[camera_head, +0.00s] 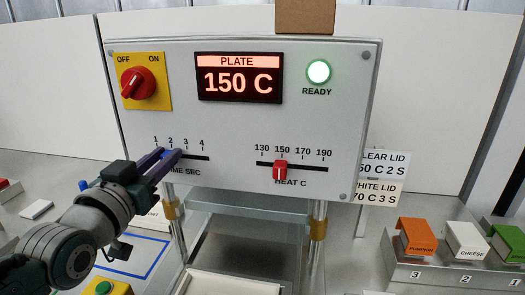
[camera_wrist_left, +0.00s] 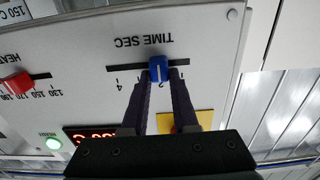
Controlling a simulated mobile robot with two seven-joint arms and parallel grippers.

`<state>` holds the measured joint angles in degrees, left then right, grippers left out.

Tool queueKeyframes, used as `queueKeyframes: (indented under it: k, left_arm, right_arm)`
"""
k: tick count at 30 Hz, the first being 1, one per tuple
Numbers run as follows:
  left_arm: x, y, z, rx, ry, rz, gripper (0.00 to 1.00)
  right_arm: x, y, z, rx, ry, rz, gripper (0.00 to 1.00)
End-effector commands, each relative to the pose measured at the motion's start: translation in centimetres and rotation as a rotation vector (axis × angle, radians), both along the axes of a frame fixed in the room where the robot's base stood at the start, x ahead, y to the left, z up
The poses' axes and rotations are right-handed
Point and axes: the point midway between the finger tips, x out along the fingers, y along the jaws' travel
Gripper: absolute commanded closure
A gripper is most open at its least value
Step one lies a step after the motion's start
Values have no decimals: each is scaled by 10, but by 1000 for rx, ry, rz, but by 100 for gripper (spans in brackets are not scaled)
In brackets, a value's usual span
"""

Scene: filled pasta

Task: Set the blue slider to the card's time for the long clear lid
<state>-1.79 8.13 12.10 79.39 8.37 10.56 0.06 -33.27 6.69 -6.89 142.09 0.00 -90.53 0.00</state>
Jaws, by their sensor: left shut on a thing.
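The blue slider (camera_wrist_left: 158,68) sits in the TIME SEC slot at about the 2 mark in the left wrist view, where the scale appears upside down. My left gripper (camera_wrist_left: 163,84) is shut on the slider, with a dark finger on either side. In the head view its fingertips (camera_head: 168,154) hide most of the slider and the slot's left part. The card's upper part (camera_head: 385,165) reads clear lid, 2 S, with its left edge hidden behind the panel. The long clear lid is not identifiable. My right gripper is not in view.
The panel (camera_head: 230,120) carries a red heat slider (camera_head: 280,171) near 150, a red OFF/ON knob (camera_head: 138,83), a 150 C display (camera_head: 238,82) and a lit green READY lamp (camera_head: 318,72). Orange, white and green boxes stand at right.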

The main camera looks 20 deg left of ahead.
Motion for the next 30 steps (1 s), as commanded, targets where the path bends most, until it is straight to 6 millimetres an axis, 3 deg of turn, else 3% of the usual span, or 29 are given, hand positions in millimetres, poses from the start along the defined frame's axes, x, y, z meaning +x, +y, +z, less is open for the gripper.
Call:
queueKeyframes:
  k: [4, 5, 13, 23, 30]
  left_arm:
    - [0, 0, 0, -1, 1, 0, 100]
    - [0, 0, 0, -2, 1, 0, 72]
    - [0, -1, 0, -1, 1, 0, 43]
    - [-5, -2, -1, -1, 1, 0, 43]
    - [-42, -11, -2, -2, 3, 0, 43]
  right_arm:
    - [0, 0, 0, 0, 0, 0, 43]
    - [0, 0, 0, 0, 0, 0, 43]
    - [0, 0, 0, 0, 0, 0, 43]
    - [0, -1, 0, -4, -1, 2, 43]
    - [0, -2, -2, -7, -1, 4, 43]
